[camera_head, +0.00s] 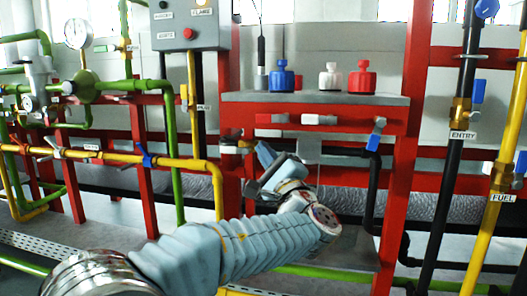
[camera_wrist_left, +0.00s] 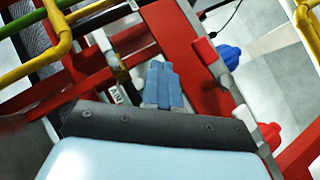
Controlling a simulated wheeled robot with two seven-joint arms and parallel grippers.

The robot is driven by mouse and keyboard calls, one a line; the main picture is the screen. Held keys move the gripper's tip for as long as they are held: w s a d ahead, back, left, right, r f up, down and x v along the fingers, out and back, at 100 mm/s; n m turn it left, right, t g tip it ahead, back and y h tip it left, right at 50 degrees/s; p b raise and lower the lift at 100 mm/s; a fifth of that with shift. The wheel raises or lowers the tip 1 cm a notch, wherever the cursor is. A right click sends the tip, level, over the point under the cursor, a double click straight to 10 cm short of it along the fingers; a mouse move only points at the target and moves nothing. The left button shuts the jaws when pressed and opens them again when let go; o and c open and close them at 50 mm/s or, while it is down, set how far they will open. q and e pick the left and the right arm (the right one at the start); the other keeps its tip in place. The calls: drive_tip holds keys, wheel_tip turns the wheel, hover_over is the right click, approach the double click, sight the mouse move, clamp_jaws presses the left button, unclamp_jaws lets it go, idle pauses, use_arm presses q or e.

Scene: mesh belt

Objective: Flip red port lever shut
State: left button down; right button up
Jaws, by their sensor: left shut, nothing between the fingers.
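The red port lever (camera_head: 272,118) lies level along the front of the red bench, below the blue-capped bottle. In the left wrist view a red block, likely this lever (camera_wrist_left: 206,51), shows to the right of the fingertips. My left gripper (camera_head: 264,152) is below the red lever, with its blue-grey fingers pointing up and left. In the wrist view the fingers (camera_wrist_left: 162,75) are together with nothing between them. A gap appears to separate them from the lever, though depth is hard to judge. My right gripper is in neither view.
A white lever (camera_head: 319,120) sits right of the red one, and a blue lever (camera_head: 376,134) is farther right. Blue (camera_head: 282,77), white (camera_head: 330,78) and red (camera_head: 361,80) bottles stand on the bench above. Yellow pipe (camera_head: 130,158) runs on the left.

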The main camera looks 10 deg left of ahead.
use_arm(q)
drive_tip(key=s+f, duration=0.7)
drive_tip(key=shift+f, duration=0.3)
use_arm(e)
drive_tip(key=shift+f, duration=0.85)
use_arm(q)
drive_tip(key=shift+d, duration=0.1)
